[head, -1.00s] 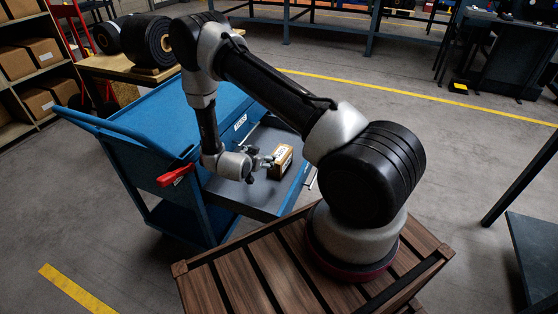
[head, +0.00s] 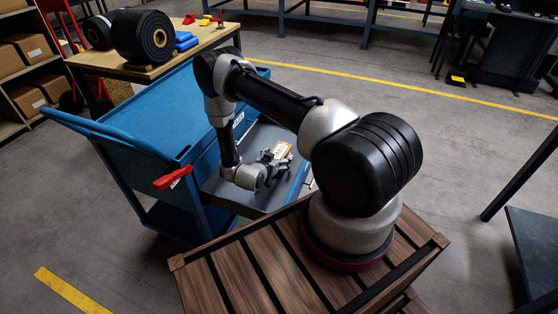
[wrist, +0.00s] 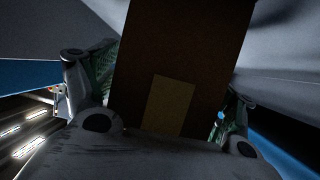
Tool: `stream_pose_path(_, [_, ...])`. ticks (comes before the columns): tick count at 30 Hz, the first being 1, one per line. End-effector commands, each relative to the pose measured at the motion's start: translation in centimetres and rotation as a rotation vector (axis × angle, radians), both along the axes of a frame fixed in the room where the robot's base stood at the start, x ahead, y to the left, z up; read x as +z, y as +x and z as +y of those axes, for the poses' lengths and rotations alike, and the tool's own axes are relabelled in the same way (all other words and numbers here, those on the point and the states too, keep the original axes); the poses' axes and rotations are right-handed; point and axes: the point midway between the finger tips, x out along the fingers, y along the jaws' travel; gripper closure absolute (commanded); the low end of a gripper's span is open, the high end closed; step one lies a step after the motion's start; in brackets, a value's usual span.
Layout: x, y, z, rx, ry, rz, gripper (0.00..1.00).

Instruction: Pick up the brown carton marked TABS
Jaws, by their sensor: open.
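The brown carton (head: 283,149) with a pale label sits in the open dark grey drawer (head: 259,134) of the blue cart. My gripper (head: 271,158) is low in the drawer, right at the carton's near side. In the wrist view the carton (wrist: 185,50) rises between the two open fingers of my gripper (wrist: 165,90), with a lighter tan patch on its facing side. One finger stands on each side of it; I cannot tell whether either touches. The TABS lettering is not readable here, and the carton's lower part is partly hidden by my gripper.
The blue cart (head: 155,115) has a raised rim and a red handle piece (head: 172,178) at its near corner. A wooden bench (head: 200,48) with black rolls stands behind it. Shelves with boxes are at far left. Open floor lies to the right of the cart.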

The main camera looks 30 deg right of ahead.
Motion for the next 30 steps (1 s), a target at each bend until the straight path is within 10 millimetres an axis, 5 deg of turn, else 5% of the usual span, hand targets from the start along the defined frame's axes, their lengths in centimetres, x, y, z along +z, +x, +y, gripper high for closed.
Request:
stream_pose_path(4, [0.0,0.0,0.0,0.0,0.0,0.0,0.16])
stream_pose_path(12, [0.0,0.0,0.0,0.0,0.001,0.001,0.65])
stream_pose_path(23, [0.2,0.0,0.1,0.001,0.001,-0.001,0.68])
stream_pose_path(30, [3.2,0.1,0.1,0.0,0.001,-0.003,0.69])
